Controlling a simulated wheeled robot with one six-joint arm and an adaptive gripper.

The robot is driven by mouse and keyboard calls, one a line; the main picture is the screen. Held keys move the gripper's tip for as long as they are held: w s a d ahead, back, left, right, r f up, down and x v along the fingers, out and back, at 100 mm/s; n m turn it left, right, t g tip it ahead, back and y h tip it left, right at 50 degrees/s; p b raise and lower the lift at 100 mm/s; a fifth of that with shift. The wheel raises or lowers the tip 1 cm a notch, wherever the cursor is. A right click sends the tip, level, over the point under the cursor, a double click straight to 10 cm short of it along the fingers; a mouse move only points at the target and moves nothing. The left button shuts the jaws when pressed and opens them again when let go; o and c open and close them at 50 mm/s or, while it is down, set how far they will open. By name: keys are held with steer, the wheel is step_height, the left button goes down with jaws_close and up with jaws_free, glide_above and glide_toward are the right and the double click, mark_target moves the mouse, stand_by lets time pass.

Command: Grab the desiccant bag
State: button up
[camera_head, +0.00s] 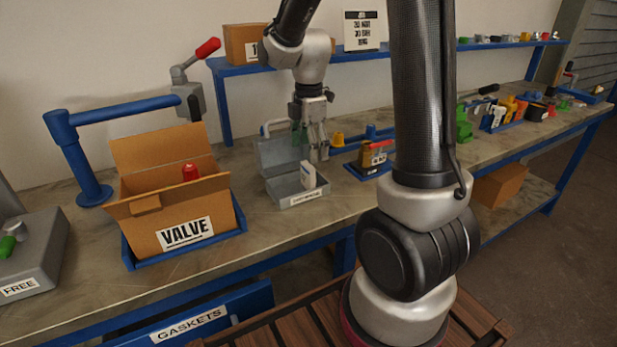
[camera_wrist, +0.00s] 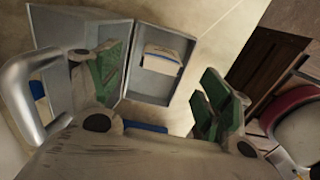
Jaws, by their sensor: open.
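A small white bag or packet (camera_head: 308,174), which looks like the desiccant bag, stands in an open grey case (camera_head: 283,188) on the workbench. In the wrist view the packet (camera_wrist: 163,60) is pale with a blue edge and lies inside the case tray (camera_wrist: 150,88). My gripper (camera_head: 314,150) is above the right part of the case, pointing down, with its fingertips close to the packet. In the wrist view my gripper (camera_wrist: 160,88) has its green-padded fingers wide apart, with the packet showing between them and not held. The case's front label is too small to read.
A cardboard box labelled VALVE (camera_head: 185,232) stands left of the case in a blue tray. A blue tray with a red and yellow item (camera_head: 374,155) is to the right. The case's raised lid (camera_head: 280,155) stands behind the packet. A blue shelf (camera_head: 350,56) runs behind.

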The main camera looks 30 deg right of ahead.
mark_target(308, 165)
steer(key=f, duration=0.7)
steer(key=shift+s+a+f, duration=0.1)
steer(key=shift+a, duration=0.1)
steer(key=c, duration=1.1)
